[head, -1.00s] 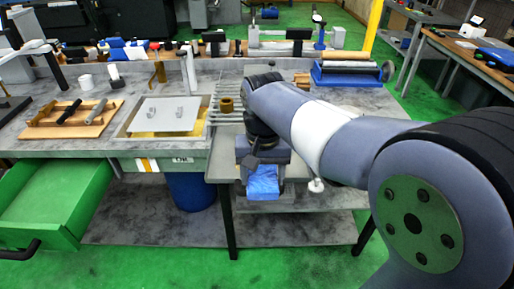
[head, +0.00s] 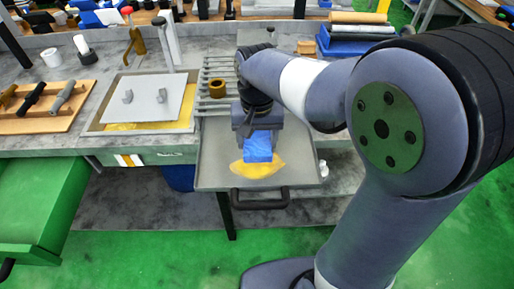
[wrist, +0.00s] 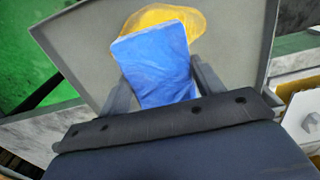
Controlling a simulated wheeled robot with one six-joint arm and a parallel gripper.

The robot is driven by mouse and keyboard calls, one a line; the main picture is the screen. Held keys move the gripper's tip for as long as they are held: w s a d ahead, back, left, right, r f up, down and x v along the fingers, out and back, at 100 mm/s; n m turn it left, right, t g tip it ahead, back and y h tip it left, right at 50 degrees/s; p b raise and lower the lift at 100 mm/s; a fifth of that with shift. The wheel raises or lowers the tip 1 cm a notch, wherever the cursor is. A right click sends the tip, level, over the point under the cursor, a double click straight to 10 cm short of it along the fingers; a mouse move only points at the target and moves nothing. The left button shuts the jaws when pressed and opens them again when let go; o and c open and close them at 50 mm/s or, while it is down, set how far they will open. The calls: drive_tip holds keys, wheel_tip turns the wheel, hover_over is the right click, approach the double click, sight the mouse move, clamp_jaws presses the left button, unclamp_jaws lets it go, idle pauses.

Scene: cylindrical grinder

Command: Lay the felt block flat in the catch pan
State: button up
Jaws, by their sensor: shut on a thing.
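My gripper (wrist: 160,85) is shut on a blue felt block, gripped between its two fingers. The felt block (wrist: 160,62) also shows in the head view (head: 258,146), hanging below the gripper. The grey catch pan (head: 213,170) is a shallow tray with a dark handle at its front edge; its floor also shows in the wrist view (wrist: 90,45). A yellow oily puddle (head: 262,170) lies on the pan floor, partly hidden by the block. The block is over the pan; I cannot tell whether it touches the floor.
A sump with a grey lid (head: 152,100) stands left of the pan on the bench. A brass-coloured ring (head: 217,88) sits on the slatted rack behind the pan. An open green drawer (head: 40,200) juts out at left. The pan's left side is bare.

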sight(257, 150)
drive_tip(key=shift+f, duration=2.15)
drive_tip(key=o, duration=1)
drive_tip(key=shift+f, duration=0.1)
wheel_tip(257, 150, up, 12)
drive_tip(key=shift+r+p, duration=0.15)
drive_tip(key=shift+p, duration=0.15)
